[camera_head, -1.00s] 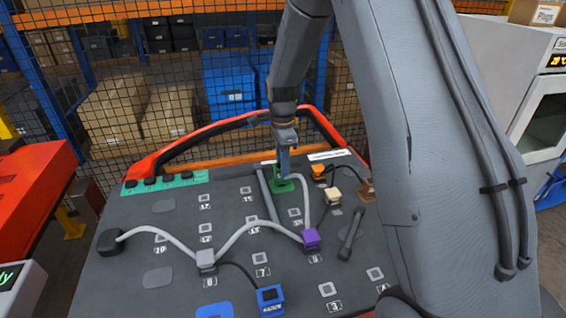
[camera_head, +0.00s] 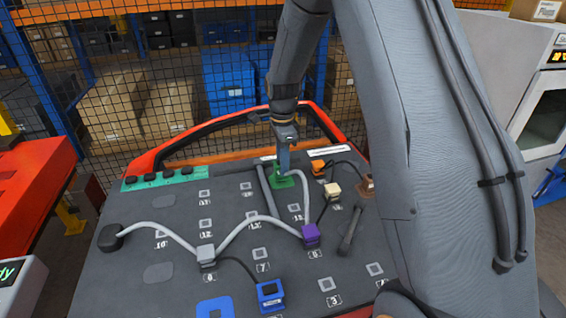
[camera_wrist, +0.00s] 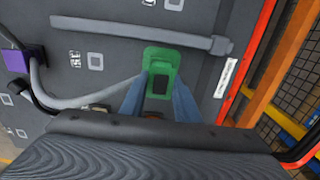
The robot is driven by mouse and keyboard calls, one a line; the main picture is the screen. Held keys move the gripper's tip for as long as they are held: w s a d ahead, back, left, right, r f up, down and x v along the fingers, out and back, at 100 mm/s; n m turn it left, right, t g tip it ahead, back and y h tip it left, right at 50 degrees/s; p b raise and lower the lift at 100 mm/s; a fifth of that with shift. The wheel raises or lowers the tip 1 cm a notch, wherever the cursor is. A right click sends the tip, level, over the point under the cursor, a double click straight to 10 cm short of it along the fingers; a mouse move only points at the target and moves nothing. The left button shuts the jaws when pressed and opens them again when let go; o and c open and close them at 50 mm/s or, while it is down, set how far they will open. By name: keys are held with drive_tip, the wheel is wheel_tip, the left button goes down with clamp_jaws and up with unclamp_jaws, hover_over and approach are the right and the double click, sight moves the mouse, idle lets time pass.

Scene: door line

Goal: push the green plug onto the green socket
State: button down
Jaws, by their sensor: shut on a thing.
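The green socket (camera_head: 281,184) is a rounded green plate at the back of the dark panel, and it also shows in the wrist view (camera_wrist: 161,53). My gripper (camera_head: 284,169) points down over it, and its two blue fingers (camera_wrist: 158,99) show in the wrist view. The fingers are shut on the green plug (camera_wrist: 162,74), a green block with a dark face. A grey cable runs from the plug side to the purple plug (camera_head: 310,234). The plug lines up over the socket; I cannot tell how deep it sits. The fingers hide part of both.
A dark bar (camera_head: 268,191) lies left of the socket. Orange (camera_head: 318,170) and cream (camera_head: 333,190) plugs stand to its right. Grey (camera_head: 206,255) and blue (camera_head: 270,294) plugs are nearer. A red rail (camera_head: 150,160) edges the panel's back, with wire mesh behind.

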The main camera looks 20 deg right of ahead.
drive_tip(key=shift+f, duration=0.15)
drive_tip(key=shift+f, duration=0.35)
drive_tip(key=shift+f, duration=0.15)
drive_tip(key=shift+f+b, duration=0.25)
drive_tip(key=shift+b, duration=0.1)
drive_tip(key=shift+f, duration=0.1)
idle(0.5)
drive_tip(key=c, duration=1.3)
unclamp_jaws()
drive_tip(key=shift+o, duration=0.2)
drive_tip(key=shift+r+b, duration=0.8)
drive_tip(key=shift+r, duration=3.15)
